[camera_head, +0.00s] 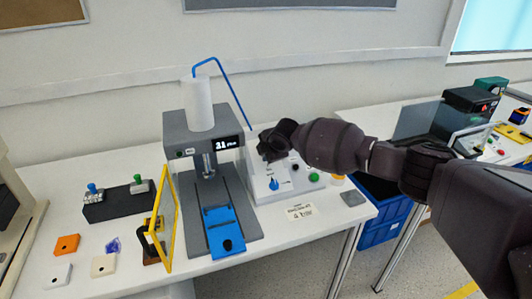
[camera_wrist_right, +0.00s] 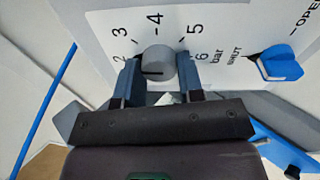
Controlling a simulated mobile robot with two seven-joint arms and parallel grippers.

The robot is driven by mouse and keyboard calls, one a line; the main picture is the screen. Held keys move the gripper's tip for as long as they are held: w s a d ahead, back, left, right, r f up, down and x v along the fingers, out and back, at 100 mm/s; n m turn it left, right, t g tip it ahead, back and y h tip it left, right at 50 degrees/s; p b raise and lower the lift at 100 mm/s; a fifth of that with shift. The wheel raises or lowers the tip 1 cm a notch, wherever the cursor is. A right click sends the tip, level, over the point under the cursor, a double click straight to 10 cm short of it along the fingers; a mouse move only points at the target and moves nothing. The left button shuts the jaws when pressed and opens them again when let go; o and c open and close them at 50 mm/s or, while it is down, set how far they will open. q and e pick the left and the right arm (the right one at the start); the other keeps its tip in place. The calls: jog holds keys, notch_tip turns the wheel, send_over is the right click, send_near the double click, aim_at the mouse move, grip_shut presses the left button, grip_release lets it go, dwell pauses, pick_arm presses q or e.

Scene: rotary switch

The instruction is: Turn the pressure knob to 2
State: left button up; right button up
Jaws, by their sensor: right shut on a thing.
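The pressure knob (camera_wrist_right: 158,62) is a round grey knob on a white panel. Numbers from 2 to 6 and "bar" are printed around it. A dark line on it lies nearly level, with one end at its left side, below the 2; I cannot tell the exact reading. My right gripper (camera_wrist_right: 160,78) is shut on the knob, one blue finger on each side. In the head view my right gripper (camera_head: 272,146) is at the top of the white control panel (camera_head: 290,187) and hides the knob. My left gripper is not in view.
A blue OPEN/SHUT knob (camera_wrist_right: 280,62) sits right of the pressure knob; it also shows in the head view (camera_head: 273,184). The grey press (camera_head: 203,130) with a display and blue slide stands left of the panel. A yellow frame (camera_head: 165,220) stands beside it.

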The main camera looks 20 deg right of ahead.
jog(key=shift+n, duration=0.6)
jog(key=o, duration=0.9)
jog(key=shift+r, duration=0.1)
jog(key=shift+s+r, duration=0.2)
jog(key=p+v, duration=0.2)
jog(key=v, duration=0.8)
jog(key=shift+d, duration=0.15)
